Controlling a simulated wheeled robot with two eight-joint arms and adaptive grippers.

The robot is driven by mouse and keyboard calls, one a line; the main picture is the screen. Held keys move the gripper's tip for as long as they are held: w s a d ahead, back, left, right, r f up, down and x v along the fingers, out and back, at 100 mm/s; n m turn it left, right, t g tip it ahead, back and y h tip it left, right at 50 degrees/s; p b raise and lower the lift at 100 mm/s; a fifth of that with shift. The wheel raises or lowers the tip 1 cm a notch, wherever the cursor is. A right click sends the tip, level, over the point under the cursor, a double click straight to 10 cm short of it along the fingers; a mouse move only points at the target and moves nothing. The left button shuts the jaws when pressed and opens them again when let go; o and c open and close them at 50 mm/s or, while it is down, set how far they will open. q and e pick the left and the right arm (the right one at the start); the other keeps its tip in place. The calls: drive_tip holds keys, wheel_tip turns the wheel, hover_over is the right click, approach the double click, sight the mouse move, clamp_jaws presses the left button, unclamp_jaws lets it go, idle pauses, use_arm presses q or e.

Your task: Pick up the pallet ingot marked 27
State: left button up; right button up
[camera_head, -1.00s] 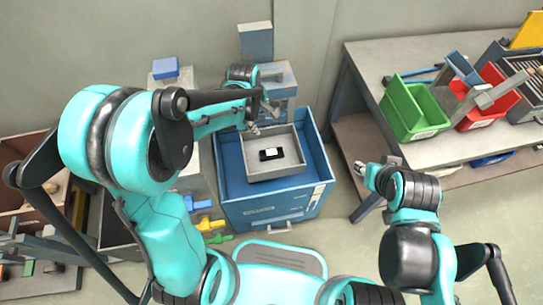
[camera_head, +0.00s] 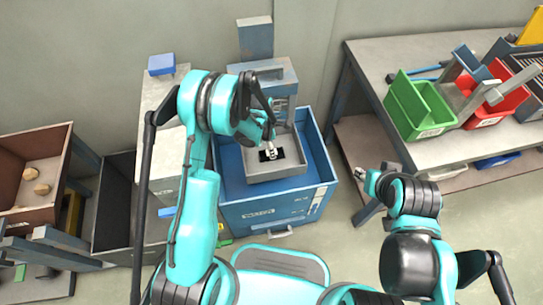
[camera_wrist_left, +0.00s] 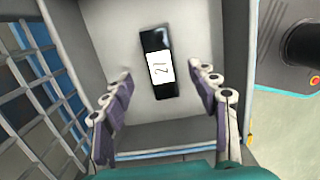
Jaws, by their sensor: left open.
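The ingot (camera_wrist_left: 157,62) is a black bar with a white label, lying flat in a grey tray (camera_wrist_left: 105,35). The label carries a small mark that looks like 27 but is blurred. In the head view the dark ingot (camera_head: 265,156) shows partly behind my left gripper (camera_head: 270,148). My left gripper, also in the left wrist view (camera_wrist_left: 160,78), is open and above the tray. Its two fingers are on either side of the ingot's lower part in that picture, apart from it. My right gripper (camera_head: 361,173) hangs right of the blue cabinet, far from the tray.
The tray sits on a blue cabinet (camera_head: 227,190) with raised sides. A grey machine (camera_head: 262,76) stands behind it. A workbench (camera_head: 375,55) with green (camera_head: 418,110) and red bins is at right. A brown bin (camera_head: 35,200) stands at left.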

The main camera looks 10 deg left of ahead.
use_arm(q)
wheel_tip(320, 180, down, 3)
drive_tip(key=shift+d+f+b, duration=0.15)
drive_tip(key=shift+f+b, duration=0.05)
drive_tip(key=shift+b, duration=0.35)
drive_tip(key=shift+r, duration=0.1)
use_arm(e)
drive_tip(key=shift+f, duration=0.85)
use_arm(q)
clamp_jaws()
